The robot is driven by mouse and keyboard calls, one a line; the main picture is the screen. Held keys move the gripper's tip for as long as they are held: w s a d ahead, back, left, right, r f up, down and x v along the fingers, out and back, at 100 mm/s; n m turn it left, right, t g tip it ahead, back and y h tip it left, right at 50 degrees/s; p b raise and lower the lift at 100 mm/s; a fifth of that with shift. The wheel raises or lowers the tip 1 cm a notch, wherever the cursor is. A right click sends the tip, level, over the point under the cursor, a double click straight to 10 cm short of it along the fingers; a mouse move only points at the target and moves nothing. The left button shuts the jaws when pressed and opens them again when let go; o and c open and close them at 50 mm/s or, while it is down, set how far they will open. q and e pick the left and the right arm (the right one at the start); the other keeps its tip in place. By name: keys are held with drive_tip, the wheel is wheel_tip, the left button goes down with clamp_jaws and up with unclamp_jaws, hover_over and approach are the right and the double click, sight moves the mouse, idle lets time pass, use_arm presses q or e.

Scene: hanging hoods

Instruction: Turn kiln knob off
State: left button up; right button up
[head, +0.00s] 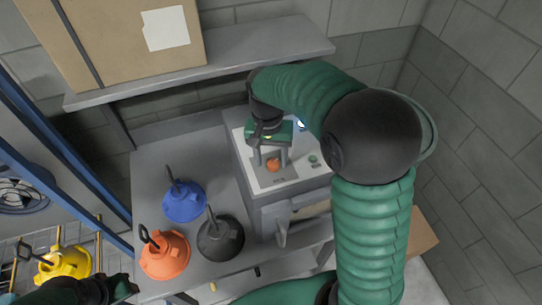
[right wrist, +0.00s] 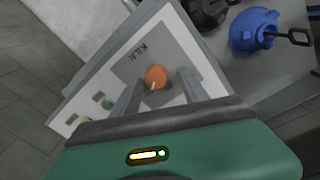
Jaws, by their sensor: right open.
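The kiln (head: 240,150) is a grey box with a light control panel on the back table. Its orange-red round knob (head: 273,164) sits on a grey patch of that panel. In the right wrist view the knob (right wrist: 155,76) is beside the letters "KILN", with a small pale mark at its lower edge. My right gripper (head: 271,158) is open over the panel. Its two fingers point at the knob and appear on either side of it; I cannot tell whether they touch it. Part of my left arm shows at the bottom left, its jaws unclear.
Blue (head: 184,203), orange (head: 165,256) and black (head: 220,238) hoods stand on the table left of the kiln. A yellow hood (head: 66,262) is farther left. A shelf (head: 240,52) with a cardboard box (head: 105,35) is above. A green button (head: 313,159) is right of the knob.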

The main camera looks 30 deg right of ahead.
drive_tip(key=shift+s+f, duration=0.2)
drive_tip(key=shift+s, duration=0.4)
drive_tip(key=shift+w, duration=0.35)
drive_tip(key=c, duration=0.7)
drive_tip(key=shift+s+d, duration=0.1)
clamp_jaws()
use_arm(q)
drive_tip(key=shift+s+r, duration=0.2)
drive_tip(key=shift+s, duration=0.15)
